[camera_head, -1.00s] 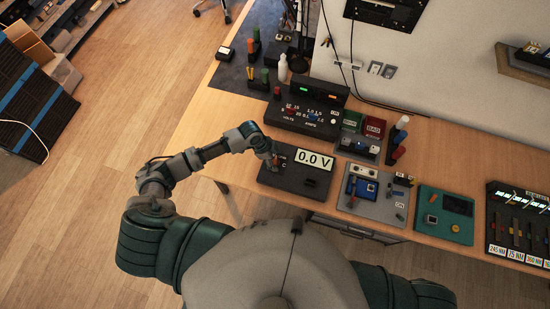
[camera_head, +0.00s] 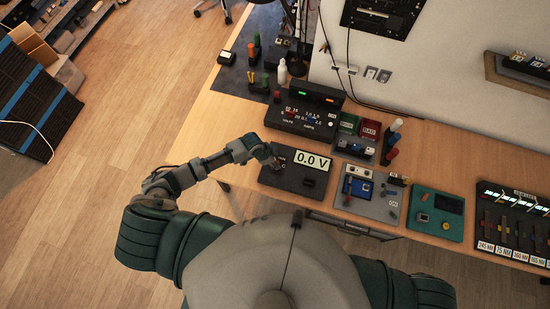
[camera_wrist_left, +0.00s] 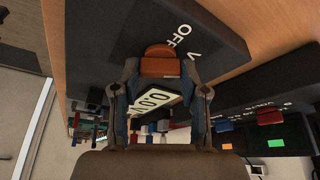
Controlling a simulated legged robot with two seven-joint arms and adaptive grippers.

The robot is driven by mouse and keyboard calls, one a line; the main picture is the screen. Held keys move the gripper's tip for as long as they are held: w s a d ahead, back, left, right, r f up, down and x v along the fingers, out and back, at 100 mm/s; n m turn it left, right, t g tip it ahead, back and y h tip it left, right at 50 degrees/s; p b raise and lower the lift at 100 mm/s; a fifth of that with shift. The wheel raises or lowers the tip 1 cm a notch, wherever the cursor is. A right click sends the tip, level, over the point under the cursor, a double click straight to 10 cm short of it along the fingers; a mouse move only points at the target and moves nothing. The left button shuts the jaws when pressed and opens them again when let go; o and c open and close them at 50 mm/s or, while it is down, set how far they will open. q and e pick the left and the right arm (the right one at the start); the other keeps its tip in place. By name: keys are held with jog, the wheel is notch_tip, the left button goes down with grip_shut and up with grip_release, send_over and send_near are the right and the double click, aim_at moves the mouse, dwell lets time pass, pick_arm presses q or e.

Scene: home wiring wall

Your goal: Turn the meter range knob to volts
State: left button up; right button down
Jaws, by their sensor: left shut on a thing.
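The black meter (camera_head: 318,186) lies on the bench with a lit screen (camera_head: 312,160) reading 0.0 V. In the left wrist view, its orange-brown range knob (camera_wrist_left: 160,62) sits between the fingertips of my left gripper (camera_head: 276,163), which is shut on it. White letters OFF (camera_wrist_left: 180,36) and part of a V show beside the knob on the meter's face. In the head view the gripper hides most of the knob, so its pointer direction cannot be told. My right gripper is not in view.
Behind the meter stands a black power supply (camera_head: 304,118) with red and blue knobs. To the right are a grey board (camera_head: 371,205) and a green board (camera_head: 439,229). Coloured cylinders (camera_head: 391,145) stand upright nearby. The bench left of the meter is bare.

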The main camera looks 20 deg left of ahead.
pick_arm(q)
jog(key=o, duration=1.1)
jog(key=shift+o, duration=0.2)
jog(key=shift+a, duration=0.1)
jog(key=v, duration=1.1)
jog(key=shift+a+r, duration=0.25)
jog(key=shift+r, duration=0.1)
